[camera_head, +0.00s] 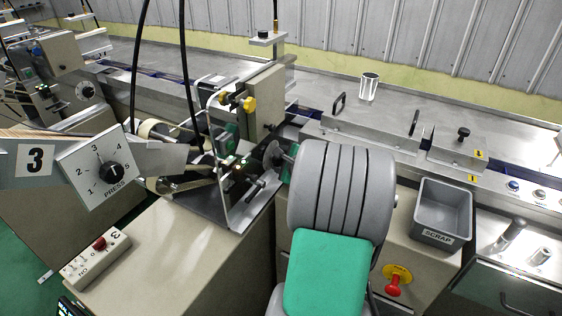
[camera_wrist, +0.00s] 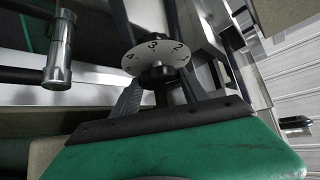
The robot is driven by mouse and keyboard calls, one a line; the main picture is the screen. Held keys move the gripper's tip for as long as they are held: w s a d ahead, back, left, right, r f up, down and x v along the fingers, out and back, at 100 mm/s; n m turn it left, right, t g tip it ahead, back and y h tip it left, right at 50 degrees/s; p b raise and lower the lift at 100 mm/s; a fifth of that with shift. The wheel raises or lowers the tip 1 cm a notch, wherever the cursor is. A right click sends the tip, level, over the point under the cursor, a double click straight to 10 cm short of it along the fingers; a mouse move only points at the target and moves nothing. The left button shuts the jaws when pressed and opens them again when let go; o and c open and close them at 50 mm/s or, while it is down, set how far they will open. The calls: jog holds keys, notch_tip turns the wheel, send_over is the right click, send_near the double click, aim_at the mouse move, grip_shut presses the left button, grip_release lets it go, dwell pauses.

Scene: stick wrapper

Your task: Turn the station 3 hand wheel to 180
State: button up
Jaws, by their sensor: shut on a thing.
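In the wrist view a pale round disc (camera_wrist: 157,55) marked with the figures 4, 3 and 2 faces me, with a dark hub in front of it. My gripper (camera_wrist: 158,84) is shut on this hub, one dark finger on each side. A grey disc (camera_head: 273,155) on a short shaft, which looks like the hand wheel, shows in the head view just left of my grey arm. No 180 mark can be read in either view.
A station 3 panel (camera_head: 36,161) and a PRESS dial (camera_head: 110,172) stand at left, above a switch box (camera_head: 97,256). A yellow knob (camera_head: 248,105) sits on the machine frame. A SCRAP bin (camera_head: 442,212) and a red button (camera_head: 393,284) are right of my arm.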

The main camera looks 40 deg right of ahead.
jog(key=o, duration=1.4)
jog(key=shift+c, duration=0.2)
jog(key=v, duration=0.7)
jog(key=shift+s+a+r, duration=0.1)
jog(key=shift+s+r, duration=0.1)
jog(key=shift+s, duration=0.15)
